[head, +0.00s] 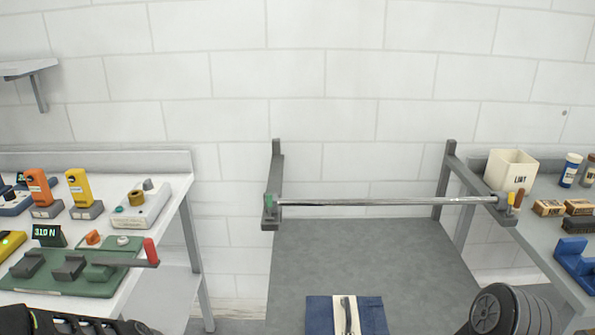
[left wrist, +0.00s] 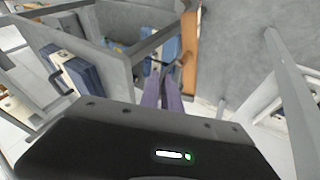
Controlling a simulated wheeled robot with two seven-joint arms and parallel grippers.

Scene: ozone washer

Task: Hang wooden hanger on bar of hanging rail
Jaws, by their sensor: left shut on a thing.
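The hanging rail's metal bar (head: 380,202) runs level between two grey side arms, with open space around it and nothing hanging on it. In the left wrist view my left gripper (left wrist: 167,72) has its two fingers close together. The gripper's fingers and the hanger are not clear in the head view. My right gripper is in neither view.
A left bench (head: 176,186) carries orange and yellow devices and a green fixture (head: 75,282). A right bench holds a white bin (head: 510,170) and small boxes. A blue item with a pale strip (head: 374,315) lies below the bar.

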